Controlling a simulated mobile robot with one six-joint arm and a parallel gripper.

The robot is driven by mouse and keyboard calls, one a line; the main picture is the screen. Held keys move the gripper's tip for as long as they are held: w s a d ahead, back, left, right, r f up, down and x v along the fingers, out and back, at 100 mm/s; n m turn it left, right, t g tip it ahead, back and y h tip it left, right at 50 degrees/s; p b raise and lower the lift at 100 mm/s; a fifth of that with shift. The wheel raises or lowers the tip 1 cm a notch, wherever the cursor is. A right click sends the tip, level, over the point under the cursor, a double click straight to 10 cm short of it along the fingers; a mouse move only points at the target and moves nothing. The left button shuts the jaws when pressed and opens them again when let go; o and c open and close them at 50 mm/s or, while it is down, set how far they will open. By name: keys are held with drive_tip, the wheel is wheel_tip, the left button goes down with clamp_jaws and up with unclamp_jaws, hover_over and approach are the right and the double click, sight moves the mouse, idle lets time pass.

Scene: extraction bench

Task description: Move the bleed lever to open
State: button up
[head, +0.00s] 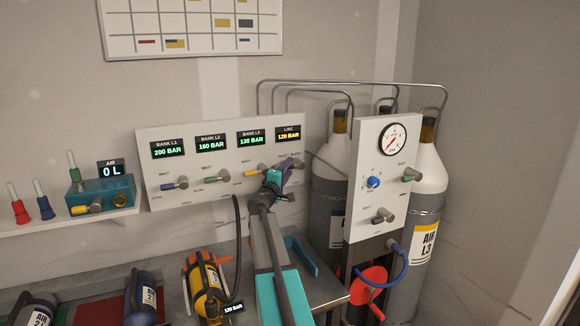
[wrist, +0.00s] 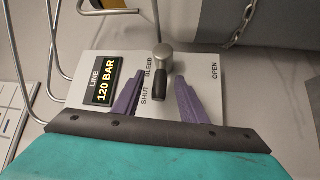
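The bleed lever (wrist: 159,88) has a round metal hub and a dark handle. In the wrist view its handle points toward the picture's bottom, beside the SHUT label; the OPEN label (wrist: 214,72) is to the right. My gripper (wrist: 160,86) is open, with one purple finger on each side of the handle and visible gaps between. I cannot tell how deep the fingers reach. In the head view my gripper (head: 287,163) is at the panel's right end, below the LINE display, and mostly hides the lever. The LINE display (wrist: 105,82) reads 120 BAR.
The white panel (head: 225,192) carries other levers to the left, under the bank displays. A gauge panel (head: 370,212) and gas cylinders (head: 429,165) stand at right. Metal pipes run above. A black hose (head: 238,240) hangs left of my arm, near a yellow cylinder (head: 205,282).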

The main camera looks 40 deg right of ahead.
drive_tip(key=shift+x, duration=0.75)
clamp_jaws()
